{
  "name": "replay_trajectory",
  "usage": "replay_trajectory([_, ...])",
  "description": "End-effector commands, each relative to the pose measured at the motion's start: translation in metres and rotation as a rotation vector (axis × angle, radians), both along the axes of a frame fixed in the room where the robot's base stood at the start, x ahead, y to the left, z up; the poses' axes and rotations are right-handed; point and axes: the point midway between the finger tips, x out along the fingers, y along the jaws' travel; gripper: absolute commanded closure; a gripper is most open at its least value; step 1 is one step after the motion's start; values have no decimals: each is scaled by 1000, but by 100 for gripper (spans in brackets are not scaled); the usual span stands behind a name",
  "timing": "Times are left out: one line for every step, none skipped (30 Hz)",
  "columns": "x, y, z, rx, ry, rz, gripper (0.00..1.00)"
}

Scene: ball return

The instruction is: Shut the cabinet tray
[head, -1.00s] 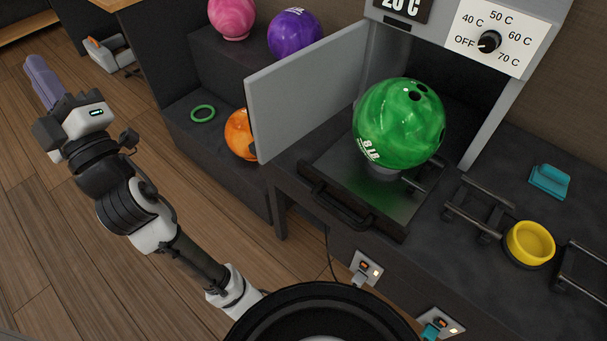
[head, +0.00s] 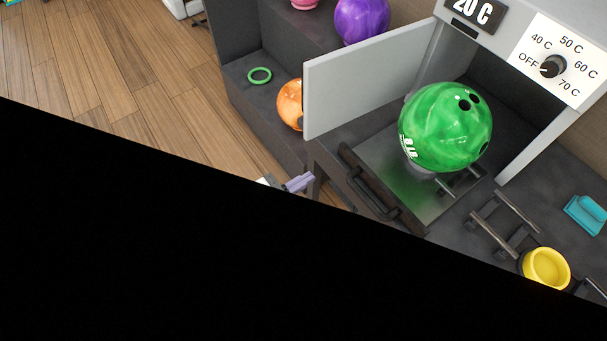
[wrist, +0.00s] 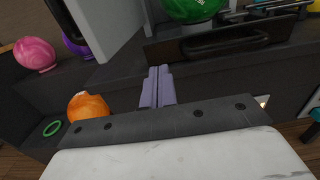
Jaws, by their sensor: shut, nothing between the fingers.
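The cabinet tray (head: 412,195) is pulled out of the grey cabinet, with a dark bar handle (head: 368,187) on its front. A green bowling ball (head: 446,127) sits on a small support on the tray. The cabinet door (head: 362,77) stands open at the left. My gripper (head: 299,183) is shut and empty, left of and below the tray handle; a black shape hides most of my arm. In the wrist view, the lilac fingers (wrist: 157,88) are together, and the tray handle (wrist: 225,44) is ahead to their right, apart from them.
An orange ball (head: 289,103), a green ring (head: 259,76) and a purple ball (head: 361,20) are on the shelves at left. A yellow cup (head: 546,268), metal rails (head: 503,222) and a teal object (head: 586,214) are at right. The dial (head: 552,66) points to OFF.

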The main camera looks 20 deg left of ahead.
Motion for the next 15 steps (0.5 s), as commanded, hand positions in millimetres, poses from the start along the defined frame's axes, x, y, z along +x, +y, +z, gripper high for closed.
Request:
replay_trajectory([9,-7,1,0,0,-4,100])
replay_trajectory([15,-11,1,1,0,-3,100])
replay_trajectory([22,-16,2,2,-1,-2,100])
replay_trajectory([27,-20,2,2,-1,-3,100])
replay_trajectory([33,-24,2,3,-1,-1,100])
replay_trajectory([40,-29,2,3,-1,-2,100])
replay_trajectory([45,-32,2,4,-2,-1,100])
replay_trajectory([50,-36,2,3,-2,-2,100])
replay_trajectory([56,-41,2,4,-2,-2,100])
replay_trajectory([61,-44,2,4,0,-1,100])
replay_trajectory([65,-46,2,4,0,0,100])
replay_trajectory([70,-50,2,4,0,-1,100])
replay_trajectory([73,-52,2,4,0,1,100])
replay_trajectory([76,-55,2,3,-1,0,100])
replay_trajectory([80,-57,2,3,-1,0,100])
